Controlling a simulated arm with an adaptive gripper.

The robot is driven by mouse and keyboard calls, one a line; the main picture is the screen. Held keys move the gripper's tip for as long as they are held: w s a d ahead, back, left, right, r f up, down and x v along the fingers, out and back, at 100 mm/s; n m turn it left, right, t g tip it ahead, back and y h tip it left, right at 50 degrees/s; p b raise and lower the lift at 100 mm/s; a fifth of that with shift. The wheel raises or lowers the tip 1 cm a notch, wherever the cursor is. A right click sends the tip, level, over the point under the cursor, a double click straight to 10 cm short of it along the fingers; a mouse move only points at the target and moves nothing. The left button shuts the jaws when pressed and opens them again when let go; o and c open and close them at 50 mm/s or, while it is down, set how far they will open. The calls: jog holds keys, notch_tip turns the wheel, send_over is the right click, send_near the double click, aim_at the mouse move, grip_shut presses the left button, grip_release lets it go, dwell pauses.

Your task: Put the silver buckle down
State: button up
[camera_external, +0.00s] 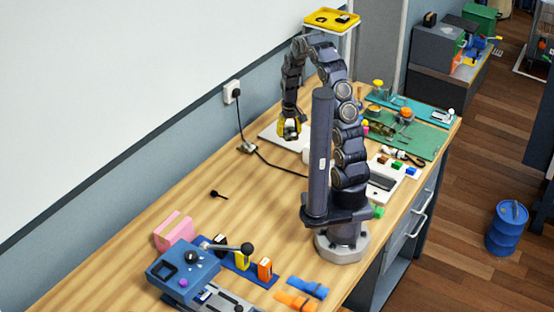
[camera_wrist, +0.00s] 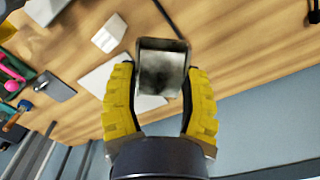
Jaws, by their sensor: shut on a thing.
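My gripper (camera_external: 289,128) has yellow fingers and points down above a white board on the wooden bench, left of my arm's column. In the wrist view my gripper (camera_wrist: 161,100) is shut on the silver buckle (camera_wrist: 162,68), a grey metal piece with a dark smudged middle, held between the two fingertips. In the outside view the buckle is small and mostly hidden by the fingers. The white board (camera_external: 272,136) lies under the gripper; how far the buckle is above it I cannot tell.
A black cable (camera_external: 268,156) runs from a wall socket (camera_external: 231,91) across the bench. A green mat (camera_external: 425,141) with tools is at the right. A blue machine (camera_external: 183,265) and pink block (camera_external: 173,231) stand at the front. The bench's middle left is mostly clear.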

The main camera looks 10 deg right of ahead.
jog(key=shift+m, duration=0.8)
jog(key=d, duration=0.3)
jog(key=w+d, duration=0.1)
jog(key=d, duration=0.2)
jog(key=shift+w+d, duration=0.15)
jog(key=shift+w, duration=0.05)
jog(key=w+f, duration=0.3)
jog(key=w, duration=0.1)
jog(key=w+f, duration=0.3)
jog(key=w, duration=0.1)
jog(key=w+f, duration=0.2)
jog(key=w, duration=0.2)
jog(key=shift+w+a+f, duration=0.35)
jog(key=shift+f, duration=0.05)
jog(key=shift+w+f, duration=0.2)
jog(key=shift+f, duration=0.1)
jog(key=shift+w+f, duration=0.2)
jog(key=shift+f, duration=1.5)
jog(key=shift+f, duration=0.1)
jog(key=o, duration=1.1)
jog(key=shift+c, duration=0.2)
